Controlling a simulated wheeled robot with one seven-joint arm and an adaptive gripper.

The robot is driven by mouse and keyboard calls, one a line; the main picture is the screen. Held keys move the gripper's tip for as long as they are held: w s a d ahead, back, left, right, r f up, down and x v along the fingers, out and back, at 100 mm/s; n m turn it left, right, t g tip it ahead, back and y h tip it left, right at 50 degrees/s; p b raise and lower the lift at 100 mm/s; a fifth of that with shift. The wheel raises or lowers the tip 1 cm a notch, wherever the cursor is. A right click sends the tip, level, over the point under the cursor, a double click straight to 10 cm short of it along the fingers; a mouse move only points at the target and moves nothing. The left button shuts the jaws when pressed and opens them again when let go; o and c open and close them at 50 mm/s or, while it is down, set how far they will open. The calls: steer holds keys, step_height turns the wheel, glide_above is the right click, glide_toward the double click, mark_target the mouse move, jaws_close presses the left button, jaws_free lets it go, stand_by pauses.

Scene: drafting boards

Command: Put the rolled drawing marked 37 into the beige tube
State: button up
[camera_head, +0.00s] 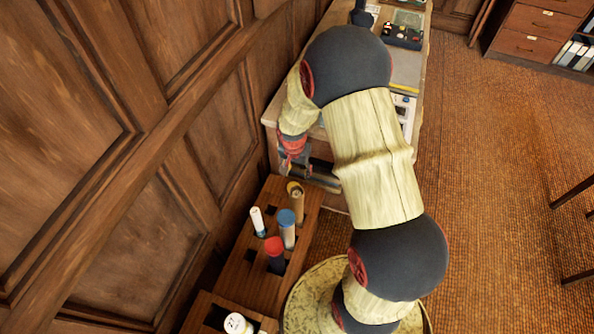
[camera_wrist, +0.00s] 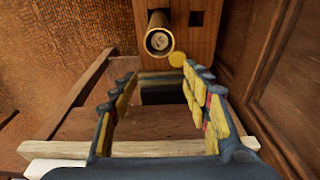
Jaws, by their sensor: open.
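The beige tube (camera_head: 297,204) stands upright in the far end of a wooden rack in the head view, with a yellow round lid beside its mouth. In the wrist view the tube (camera_wrist: 159,35) is ahead of my gripper, with a pale round surface inside its rim; I cannot tell whether that is a roll's end or the tube's bottom. My gripper (camera_wrist: 157,82) is open and empty, apart from the tube. A white roll (camera_head: 257,222) stands in the same rack. Another white roll (camera_head: 237,323), with an unreadable mark, stands in the nearer rack. No 37 is legible.
A blue-capped tube (camera_head: 287,230) and a red-capped tube (camera_head: 275,256) stand close together in the rack (camera_head: 244,285). The panelled wall (camera_head: 140,240) runs close along its left side. A long table (camera_head: 412,70) lies beyond; carpet is open to the right.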

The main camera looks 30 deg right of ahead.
step_height(320, 180, up, 12)
steer(key=s+a, duration=0.1)
steer(key=shift+a, duration=0.2)
stand_by(0.4)
steer(key=shift+f, duration=0.1)
stand_by(0.8)
